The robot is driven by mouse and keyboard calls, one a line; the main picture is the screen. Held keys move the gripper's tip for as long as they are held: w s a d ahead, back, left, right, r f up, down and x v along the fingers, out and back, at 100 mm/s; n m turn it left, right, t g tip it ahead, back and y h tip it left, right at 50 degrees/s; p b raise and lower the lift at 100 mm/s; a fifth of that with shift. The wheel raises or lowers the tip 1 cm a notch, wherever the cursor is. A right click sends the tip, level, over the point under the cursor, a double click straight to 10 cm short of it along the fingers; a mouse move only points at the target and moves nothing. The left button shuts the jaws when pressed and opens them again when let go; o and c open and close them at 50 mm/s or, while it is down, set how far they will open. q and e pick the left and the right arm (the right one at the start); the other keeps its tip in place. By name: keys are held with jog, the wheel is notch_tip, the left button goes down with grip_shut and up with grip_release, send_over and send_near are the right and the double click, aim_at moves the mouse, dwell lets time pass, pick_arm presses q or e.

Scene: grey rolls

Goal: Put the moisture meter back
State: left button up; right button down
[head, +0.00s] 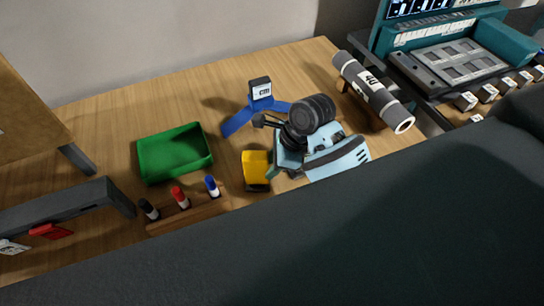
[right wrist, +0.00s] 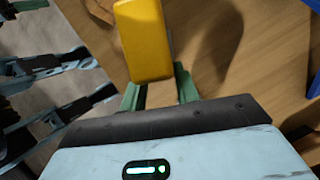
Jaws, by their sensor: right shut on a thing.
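A yellow box-shaped thing (head: 255,164), which I take to be the moisture meter, is held at the tip of my right gripper (head: 273,173). It also shows in the right wrist view (right wrist: 144,38), with its near end between the green fingers of the right gripper (right wrist: 160,92). The fingers are shut on it. It seems to be above the wooden table, and its shadow falls to its right in the wrist view.
A green tray (head: 174,155) lies empty at the left. Markers stand in a wooden block (head: 188,216) in front. A blue stand (head: 238,121) with a small dark device (head: 260,90) is behind. A grey roll (head: 373,91) rests at the right. A grey rack (head: 65,205) stands front left.

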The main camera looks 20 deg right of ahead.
jog(key=shift+s+a, duration=0.2)
jog(key=shift+s, duration=0.15)
jog(key=c, duration=1.1)
grip_release()
jog(key=shift+o, duration=0.2)
jog(key=shift+r, duration=0.1)
jog(key=v, duration=1.2)
